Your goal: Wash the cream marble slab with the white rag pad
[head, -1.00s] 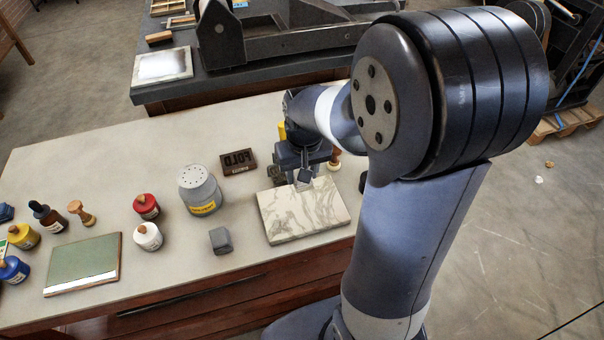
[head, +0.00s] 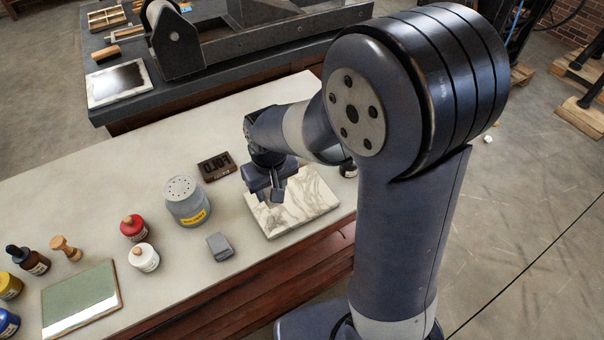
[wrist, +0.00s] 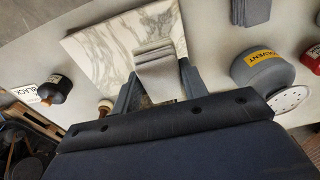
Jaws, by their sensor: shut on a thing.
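The cream marble slab (head: 310,203) with grey veins lies flat on the pale worktop near its front edge. It also shows in the wrist view (wrist: 98,46). My gripper (head: 278,193) is over the left part of the slab, pointing down. In the wrist view my gripper (wrist: 155,78) is shut on the white rag pad (wrist: 153,55), a folded whitish-grey cloth between the fingers. The pad is over the slab; I cannot tell for certain whether it touches it. In the head view the pad is mostly hidden by the gripper.
Left of the slab are a grey block (head: 220,246), a solvent can (head: 187,203) and a dark type block (head: 216,167). A black ink bottle (head: 348,169) stands close behind the slab's right corner.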

